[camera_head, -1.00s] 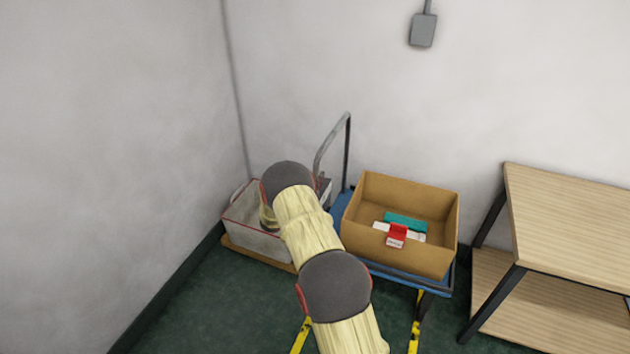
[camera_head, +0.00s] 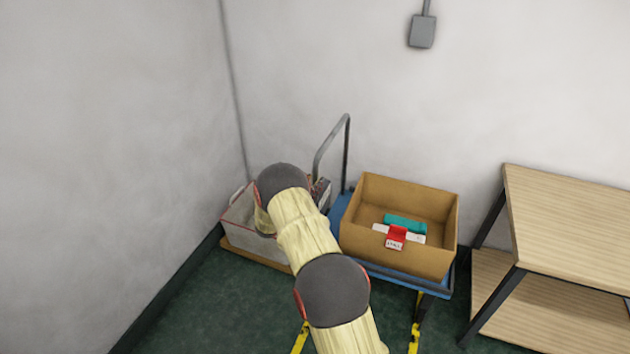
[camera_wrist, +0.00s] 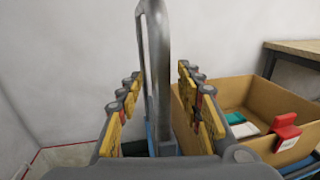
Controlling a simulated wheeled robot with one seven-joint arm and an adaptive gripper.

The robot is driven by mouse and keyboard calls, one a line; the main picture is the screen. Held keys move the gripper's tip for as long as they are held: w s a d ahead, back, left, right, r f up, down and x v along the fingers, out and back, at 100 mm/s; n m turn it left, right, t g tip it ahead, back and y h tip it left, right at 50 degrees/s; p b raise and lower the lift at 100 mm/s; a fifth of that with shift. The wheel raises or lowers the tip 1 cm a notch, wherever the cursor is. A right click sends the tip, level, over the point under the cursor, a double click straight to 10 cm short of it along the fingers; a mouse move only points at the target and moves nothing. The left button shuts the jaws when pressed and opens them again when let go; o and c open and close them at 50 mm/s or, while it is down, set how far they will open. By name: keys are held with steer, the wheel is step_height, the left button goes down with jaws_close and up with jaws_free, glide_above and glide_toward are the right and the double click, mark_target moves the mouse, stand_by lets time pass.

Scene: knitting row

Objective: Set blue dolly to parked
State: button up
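The blue dolly (camera_head: 405,281) stands near the back wall, with its blue deck partly hidden by my arm and a cardboard box. Its grey bent-tube handle (camera_head: 347,150) rises at the back left of the deck. In the wrist view the handle (camera_wrist: 157,60) runs upright between the fingers of my gripper (camera_wrist: 160,78). The fingers, with yellow pads, are spread, and gaps show on both sides of the tube. Yellow-and-black floor strips (camera_head: 414,338) show at the dolly's front.
The open cardboard box (camera_head: 395,257) on the dolly holds red, teal and white items. A pale bin (camera_head: 242,222) on a wooden base stands left, by the corner. A wooden shelf table (camera_head: 570,215) stands right. Green floor is clear at the front left.

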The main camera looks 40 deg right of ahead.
steer(key=s+a, duration=0.2)
steer(key=a, duration=0.7)
steer(key=shift+a, duration=0.4)
